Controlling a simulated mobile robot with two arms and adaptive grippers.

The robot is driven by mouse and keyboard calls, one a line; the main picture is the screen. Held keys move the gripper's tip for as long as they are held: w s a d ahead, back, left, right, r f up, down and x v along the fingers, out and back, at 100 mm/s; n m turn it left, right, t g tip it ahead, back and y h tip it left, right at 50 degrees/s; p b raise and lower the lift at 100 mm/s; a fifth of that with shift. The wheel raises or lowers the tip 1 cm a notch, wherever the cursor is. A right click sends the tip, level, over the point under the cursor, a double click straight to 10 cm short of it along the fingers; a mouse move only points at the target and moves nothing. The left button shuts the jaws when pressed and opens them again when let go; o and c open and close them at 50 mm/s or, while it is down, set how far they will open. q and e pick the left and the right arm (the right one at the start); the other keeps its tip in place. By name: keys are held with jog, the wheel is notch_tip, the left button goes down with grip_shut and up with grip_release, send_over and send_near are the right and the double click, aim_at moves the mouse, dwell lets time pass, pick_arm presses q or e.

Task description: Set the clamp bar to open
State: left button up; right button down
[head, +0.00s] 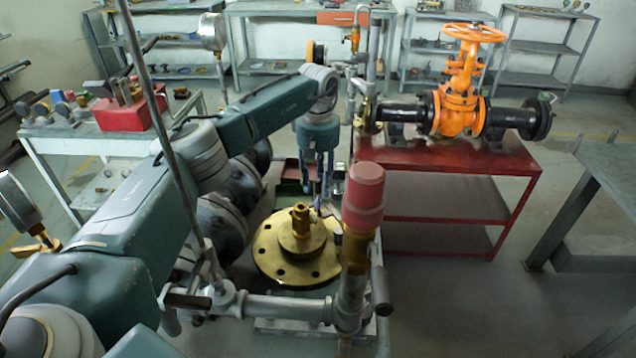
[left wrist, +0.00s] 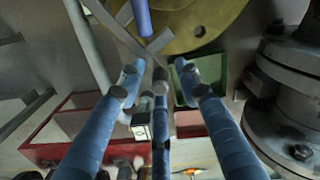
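My left gripper (head: 317,182) hangs fingers-down behind the brass flange in the head view. In the left wrist view its blue fingers (left wrist: 163,90) are spread apart, with no object clearly held between them. Grey flat bars (left wrist: 150,47) cross just past the fingertips, near the brass disc, with a blue rod (left wrist: 142,18) above them. One of these may be the clamp bar; I cannot tell which, nor whether a finger touches it. In the head view that spot is mostly hidden by the gripper and red-capped fitting. My right gripper is not in view.
The brass flange (head: 296,252) and red-capped fitting (head: 362,200) stand close to the gripper. An orange gate valve (head: 460,85) sits on a red table (head: 430,155) at the right. Grey pipe flanges (left wrist: 290,85) stand right of the fingers. Open floor lies at the right front.

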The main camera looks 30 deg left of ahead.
pick_arm(q)
notch_tip(320, 180, up, 12)
dwell(0.4)
jog(key=shift+f, duration=0.2)
